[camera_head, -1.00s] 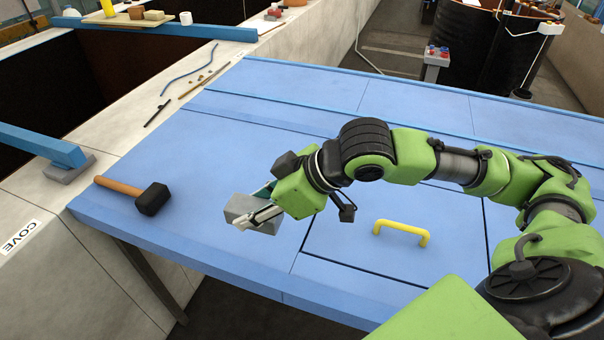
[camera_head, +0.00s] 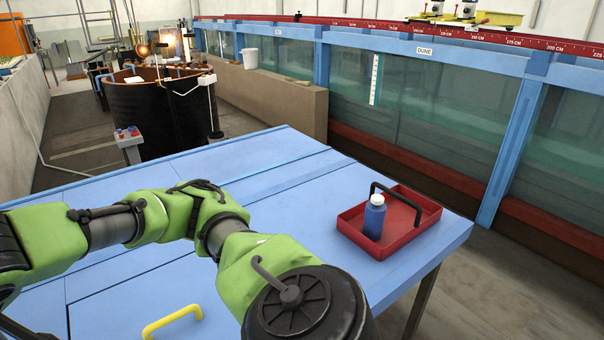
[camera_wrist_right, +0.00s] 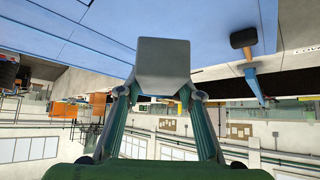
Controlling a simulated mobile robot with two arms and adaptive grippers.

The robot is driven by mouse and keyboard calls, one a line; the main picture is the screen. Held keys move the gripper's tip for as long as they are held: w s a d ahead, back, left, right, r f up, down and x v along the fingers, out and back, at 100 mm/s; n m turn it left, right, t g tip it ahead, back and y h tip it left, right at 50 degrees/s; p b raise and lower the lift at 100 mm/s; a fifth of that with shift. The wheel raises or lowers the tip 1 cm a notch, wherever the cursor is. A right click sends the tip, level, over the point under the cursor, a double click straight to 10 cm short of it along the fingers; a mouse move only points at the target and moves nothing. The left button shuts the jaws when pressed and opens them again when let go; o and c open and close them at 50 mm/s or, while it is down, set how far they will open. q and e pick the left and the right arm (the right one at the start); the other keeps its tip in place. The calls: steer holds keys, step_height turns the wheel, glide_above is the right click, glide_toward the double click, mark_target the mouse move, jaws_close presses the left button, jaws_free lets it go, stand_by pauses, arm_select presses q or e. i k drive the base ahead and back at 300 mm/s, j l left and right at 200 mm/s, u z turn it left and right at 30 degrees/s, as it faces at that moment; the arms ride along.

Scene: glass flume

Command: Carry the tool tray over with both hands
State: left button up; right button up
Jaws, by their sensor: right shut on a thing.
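The red tool tray (camera_head: 362,238) rests on the right end of the blue table in the head view. It has a black bar handle (camera_head: 395,197) standing over it, and a blue bottle with a white cap (camera_head: 374,217) stands upright inside. My right gripper (camera_wrist_right: 160,90) shows only in the wrist view, where its two fingers are shut on a grey block (camera_wrist_right: 162,62). My left gripper is in neither view.
The blue table (camera_head: 290,190) is clear between my arm and the tray. A yellow handle (camera_head: 172,321) stands on its near part. A mallet (camera_wrist_right: 243,38) lies at the table edge in the wrist view. A glass flume (camera_head: 420,110) runs behind the table.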

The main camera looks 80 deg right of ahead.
mark_target(406, 213)
steer(key=z, duration=1.65)
steer(key=i+l+z, duration=0.1)
steer(key=l, duration=0.3)
steer(key=i+l+z, duration=0.15)
steer(key=l, duration=0.3)
steer(key=i+l+z, duration=0.1)
steer(key=i+l, duration=0.15)
steer(key=i+l+z, duration=0.15)
steer(key=l, duration=0.35)
